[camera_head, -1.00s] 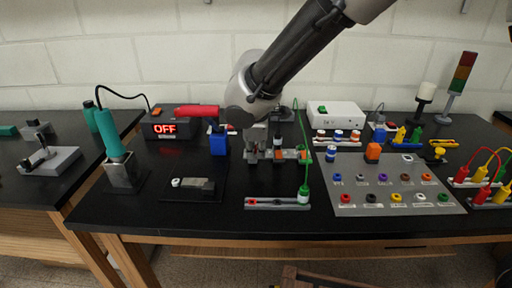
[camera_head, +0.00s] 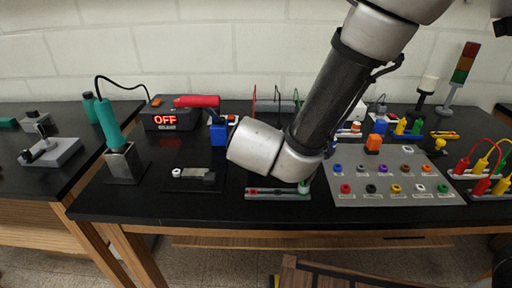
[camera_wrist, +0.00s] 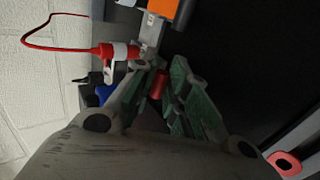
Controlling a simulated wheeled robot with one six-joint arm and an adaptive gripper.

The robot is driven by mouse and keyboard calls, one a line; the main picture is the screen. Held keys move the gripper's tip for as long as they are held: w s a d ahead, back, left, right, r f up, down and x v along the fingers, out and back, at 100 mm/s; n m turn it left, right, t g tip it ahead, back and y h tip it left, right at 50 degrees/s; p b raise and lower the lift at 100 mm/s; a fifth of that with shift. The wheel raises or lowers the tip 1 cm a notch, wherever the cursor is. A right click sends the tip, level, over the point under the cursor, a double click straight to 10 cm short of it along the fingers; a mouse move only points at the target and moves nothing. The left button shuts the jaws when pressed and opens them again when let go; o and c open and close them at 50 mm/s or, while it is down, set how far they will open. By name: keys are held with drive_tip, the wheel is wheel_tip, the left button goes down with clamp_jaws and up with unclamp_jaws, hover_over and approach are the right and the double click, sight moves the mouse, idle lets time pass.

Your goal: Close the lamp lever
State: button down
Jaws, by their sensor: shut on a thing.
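My gripper (camera_wrist: 164,78) shows in the wrist view with its two green-padded fingers close together. A small red cylindrical piece (camera_wrist: 157,84) lies between them and looks like the handle of the lamp lever; the exact contact is partly hidden. Just beyond the fingertips is a grey metal part (camera_wrist: 147,33) with an orange block (camera_wrist: 163,5) beside it. A red plug with a white band (camera_wrist: 121,51) stands close to the left finger. In the head view my arm hides the gripper and the lever.
The OFF-display box (camera_head: 168,117) and the soldering iron (camera_head: 107,125) stand left. A grey strip (camera_head: 263,194) lies at the front edge. The terminal panel (camera_head: 365,190) and stack light (camera_head: 463,65) are right. A red ring (camera_wrist: 285,163) shows at the wrist view's lower right.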

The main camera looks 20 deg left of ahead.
drive_tip(key=shift+d+f+t, duration=0.1)
drive_tip(key=shift+f+t, duration=0.15)
drive_tip(key=shift+t, duration=0.35)
drive_tip(key=shift+f, duration=0.15)
drive_tip(key=c, duration=1.5)
unclamp_jaws()
drive_tip(key=shift+s+r, duration=0.2)
drive_tip(key=shift+r, duration=0.05)
drive_tip(key=v, duration=1.1)
drive_tip(key=shift+s+d, duration=0.15)
drive_tip(key=shift+s, duration=0.05)
